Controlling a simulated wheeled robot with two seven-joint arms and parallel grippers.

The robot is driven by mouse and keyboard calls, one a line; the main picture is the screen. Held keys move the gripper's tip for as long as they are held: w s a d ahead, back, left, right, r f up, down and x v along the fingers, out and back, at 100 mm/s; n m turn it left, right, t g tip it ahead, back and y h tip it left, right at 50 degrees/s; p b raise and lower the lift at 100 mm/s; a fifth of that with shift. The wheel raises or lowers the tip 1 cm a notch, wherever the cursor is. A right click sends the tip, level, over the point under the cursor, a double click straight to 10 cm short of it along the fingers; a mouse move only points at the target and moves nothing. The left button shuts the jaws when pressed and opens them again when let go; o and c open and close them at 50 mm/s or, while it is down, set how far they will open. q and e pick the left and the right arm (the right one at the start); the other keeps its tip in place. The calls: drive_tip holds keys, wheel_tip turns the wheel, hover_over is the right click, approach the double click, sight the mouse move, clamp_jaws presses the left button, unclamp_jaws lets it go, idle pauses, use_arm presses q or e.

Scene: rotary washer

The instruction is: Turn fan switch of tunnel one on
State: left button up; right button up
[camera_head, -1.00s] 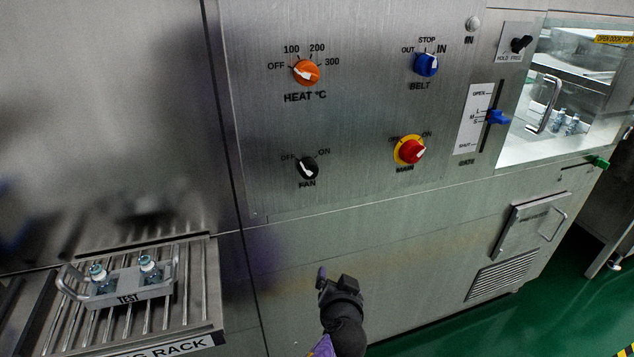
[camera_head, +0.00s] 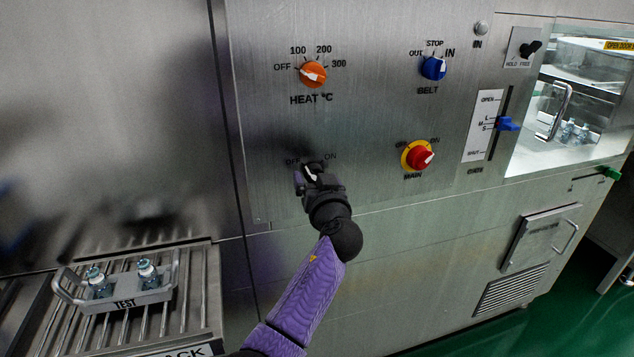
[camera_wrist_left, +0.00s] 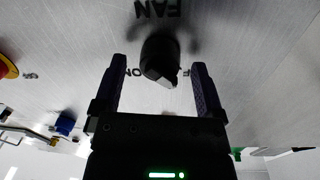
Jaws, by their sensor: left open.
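The black fan knob (camera_head: 312,170) sits low on the left of the steel control panel (camera_head: 370,120), between its OFF and ON marks. My left gripper (camera_head: 313,180) is in front of the knob and hides part of it and the FAN label in the head view. In the left wrist view the knob (camera_wrist_left: 160,60) stands between the two open fingers of my left gripper (camera_wrist_left: 157,85), with a gap on each side. Its white pointer mark shows, and the picture is upside down. My right gripper is not in view.
An orange heat knob (camera_head: 313,74), a blue belt knob (camera_head: 433,68) and a red main switch (camera_head: 418,156) on yellow are nearby on the panel. A blue gate lever (camera_head: 508,124) is at right.

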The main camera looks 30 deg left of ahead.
use_arm(q)
drive_tip(key=c, duration=0.6)
clamp_jaws()
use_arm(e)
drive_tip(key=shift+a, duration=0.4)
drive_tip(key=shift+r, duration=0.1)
use_arm(q)
drive_tip(key=shift+d+r+m+g+p, duration=0.1)
drive_tip(key=shift+m+g+p, duration=0.3)
drive_tip(key=shift+m+p, duration=2.6)
drive_tip(key=shift+m+g+p, duration=0.4)
drive_tip(key=shift+m, duration=5.1)
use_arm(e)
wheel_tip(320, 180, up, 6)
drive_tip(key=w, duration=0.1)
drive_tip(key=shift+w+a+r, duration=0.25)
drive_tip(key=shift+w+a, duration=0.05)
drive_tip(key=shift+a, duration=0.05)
